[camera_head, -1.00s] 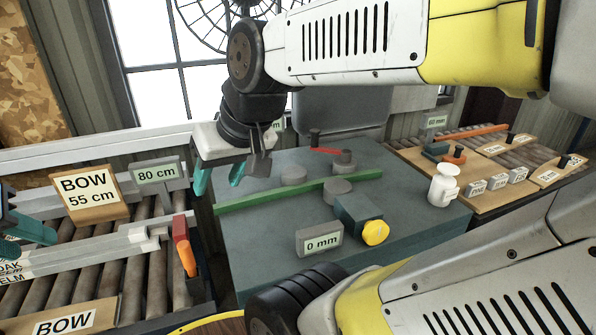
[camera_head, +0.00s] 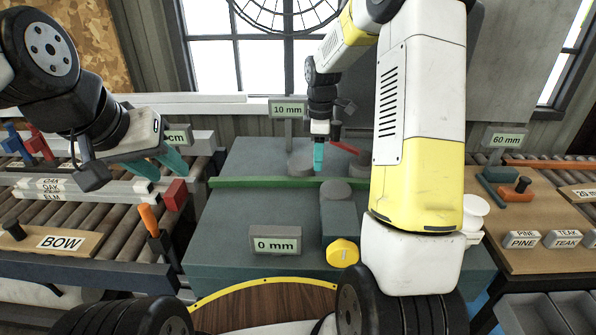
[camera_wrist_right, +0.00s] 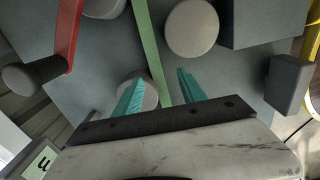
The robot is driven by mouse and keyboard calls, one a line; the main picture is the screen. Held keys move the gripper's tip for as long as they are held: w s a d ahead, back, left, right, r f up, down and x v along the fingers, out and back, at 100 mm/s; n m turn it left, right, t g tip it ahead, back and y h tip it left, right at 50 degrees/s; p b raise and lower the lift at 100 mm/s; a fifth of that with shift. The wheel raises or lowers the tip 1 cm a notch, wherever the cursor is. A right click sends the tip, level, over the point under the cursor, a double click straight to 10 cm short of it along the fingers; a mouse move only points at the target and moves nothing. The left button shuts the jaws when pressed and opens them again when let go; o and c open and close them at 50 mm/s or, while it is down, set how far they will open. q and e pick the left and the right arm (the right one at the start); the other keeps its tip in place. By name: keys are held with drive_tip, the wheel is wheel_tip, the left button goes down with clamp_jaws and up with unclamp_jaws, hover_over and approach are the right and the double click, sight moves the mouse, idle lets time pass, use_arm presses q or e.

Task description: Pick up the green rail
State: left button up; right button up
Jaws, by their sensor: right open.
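The green rail (camera_head: 255,182) lies across the dark grey worktable (camera_head: 225,235), running left to right in the head view. My right gripper (camera_head: 319,157) is over the far part of the table, at the rail. In the right wrist view the rail (camera_wrist_right: 151,50) runs lengthwise and passes between the teal fingertips of my right gripper (camera_wrist_right: 160,82). The fingers are open and apart from it; their height above it is hard to tell. My left gripper (camera_head: 160,162) is open and empty above the left roller rack.
Grey round posts (camera_head: 335,190) stand beside the rail. A red lever (camera_head: 345,147) is behind it. A grey block with a yellow knob (camera_head: 342,252) and a "0 mm" sign (camera_head: 275,244) are in front. The table's left front is clear.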

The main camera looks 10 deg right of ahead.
sight(319, 180)
drive_tip(key=f, duration=0.5)
drive_tip(key=d+f, duration=0.1)
drive_tip(key=f, duration=0.2)
drive_tip(key=shift+w+f, duration=0.2)
drive_tip(key=shift+f, duration=0.05)
clamp_jaws()
